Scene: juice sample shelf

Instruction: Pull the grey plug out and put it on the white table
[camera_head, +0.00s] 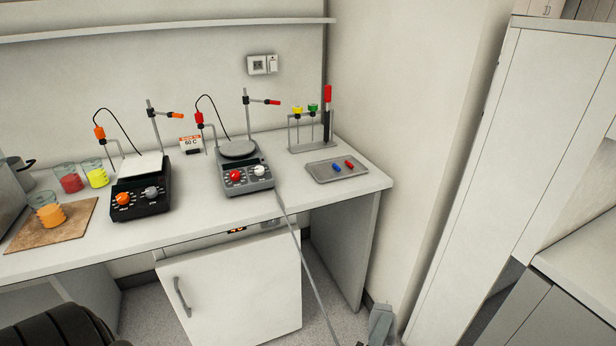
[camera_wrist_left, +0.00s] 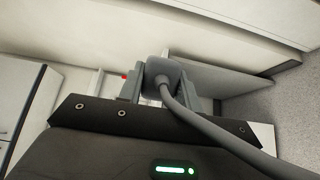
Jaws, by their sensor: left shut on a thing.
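The grey plug (camera_wrist_left: 163,72) is held between the two fingers of my left gripper (camera_wrist_left: 162,88) in the left wrist view, with its grey cable (camera_wrist_left: 205,122) trailing to the lower right. The plug's far end is hidden, so I cannot tell what it touches. In the head view, part of my left gripper (camera_head: 379,324) shows at the bottom edge, low in front of the table's right side. The cable runs from the grey hotplate (camera_head: 246,182) over the front edge and out of the picture. The white table (camera_head: 205,220) stands above. My right gripper is not in view.
A black hotplate (camera_head: 141,200), a wooden board (camera_head: 22,236) with a beaker, a tube rack (camera_head: 300,148) and a metal tray (camera_head: 320,178) stand on the table. Bare tabletop lies along the front edge. A white cabinet (camera_head: 243,290) is below; a wall is right.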

